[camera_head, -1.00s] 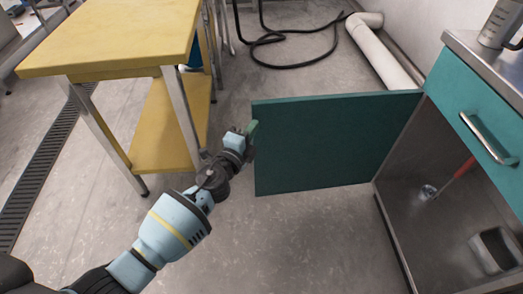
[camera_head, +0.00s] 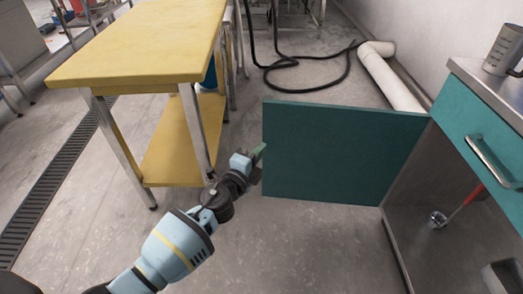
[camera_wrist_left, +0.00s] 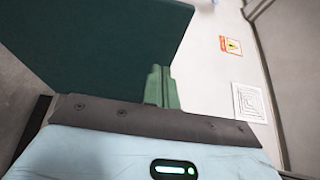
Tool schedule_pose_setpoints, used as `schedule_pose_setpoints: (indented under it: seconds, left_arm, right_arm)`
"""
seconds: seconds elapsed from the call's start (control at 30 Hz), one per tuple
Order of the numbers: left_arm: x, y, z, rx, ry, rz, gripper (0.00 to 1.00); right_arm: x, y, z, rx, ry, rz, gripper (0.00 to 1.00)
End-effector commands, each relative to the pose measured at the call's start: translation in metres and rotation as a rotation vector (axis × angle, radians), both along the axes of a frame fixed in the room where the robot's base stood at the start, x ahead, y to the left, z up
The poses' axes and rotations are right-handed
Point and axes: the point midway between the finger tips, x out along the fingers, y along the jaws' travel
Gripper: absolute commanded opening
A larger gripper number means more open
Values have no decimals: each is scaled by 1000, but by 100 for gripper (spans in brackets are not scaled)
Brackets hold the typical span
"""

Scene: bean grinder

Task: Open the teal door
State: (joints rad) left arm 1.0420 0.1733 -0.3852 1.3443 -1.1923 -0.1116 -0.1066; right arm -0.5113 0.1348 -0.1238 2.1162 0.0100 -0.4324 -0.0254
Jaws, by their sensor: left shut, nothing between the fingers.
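The teal door (camera_head: 340,153) stands wide open in the head view, swung out to the left from the cabinet at the right. Its dark inner face shows. My left gripper (camera_head: 259,152) is at the door's free left edge, shut with nothing between its fingers. In the left wrist view the shut green fingers (camera_wrist_left: 161,88) show in front of the dark door panel (camera_wrist_left: 105,45), close to its edge. I cannot tell whether they touch it. My right gripper is not in view.
The open cabinet (camera_head: 440,215) holds a red-handled tool (camera_head: 462,203) and a metal container (camera_head: 503,277). A drawer with a metal handle (camera_head: 492,160) is above, and a mug (camera_head: 503,48) stands on top. A yellow table (camera_head: 145,45) is at left. Floor below the door is clear.

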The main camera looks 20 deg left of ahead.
Motion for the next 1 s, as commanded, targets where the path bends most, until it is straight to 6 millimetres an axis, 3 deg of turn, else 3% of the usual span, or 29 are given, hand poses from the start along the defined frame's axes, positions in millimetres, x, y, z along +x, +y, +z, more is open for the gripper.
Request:
schedule_pose_setpoints:
  seconds: [0.5,1.0]
  left_arm:
    - [-74,49,0,1,1,2,0]
    - [-85,56,0,0,1,1,0]
  right_arm:
    - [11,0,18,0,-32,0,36]
    - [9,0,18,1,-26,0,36]
